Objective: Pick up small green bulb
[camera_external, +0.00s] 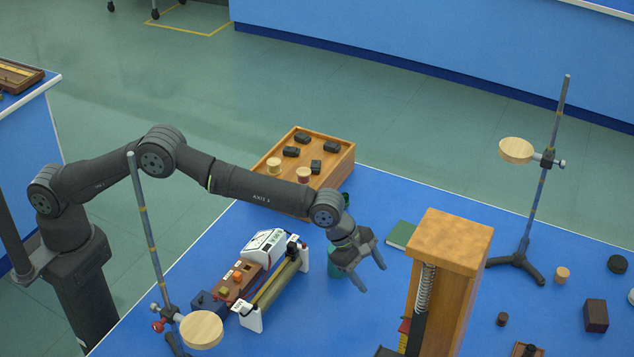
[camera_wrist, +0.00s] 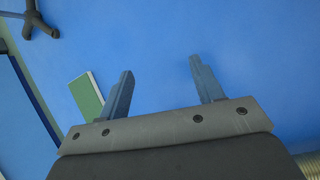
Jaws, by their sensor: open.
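My gripper (camera_external: 370,277) is open and empty above the blue bench, pointing down to the right of the balance-like apparatus. In the wrist view its two fingers (camera_wrist: 160,70) stand apart with only bare blue surface between them. I cannot make out a green bulb for certain. A tiny olive-green piece (camera_external: 224,292) sits beside an orange bulb (camera_external: 237,276) on a reddish-brown block (camera_external: 240,284), left of my gripper. A dark green cylinder (camera_external: 334,266) stands just behind my gripper, partly hidden by it. The wrist view shows neither the olive-green piece nor the cylinder.
A green book (camera_external: 399,234), also in the wrist view (camera_wrist: 86,97), lies behind my gripper. A tall wooden stand (camera_external: 452,245) rises close on the right. Rod stands (camera_external: 150,230) (camera_external: 540,190) and a wooden tray (camera_external: 338,167) of dark blocks are around.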

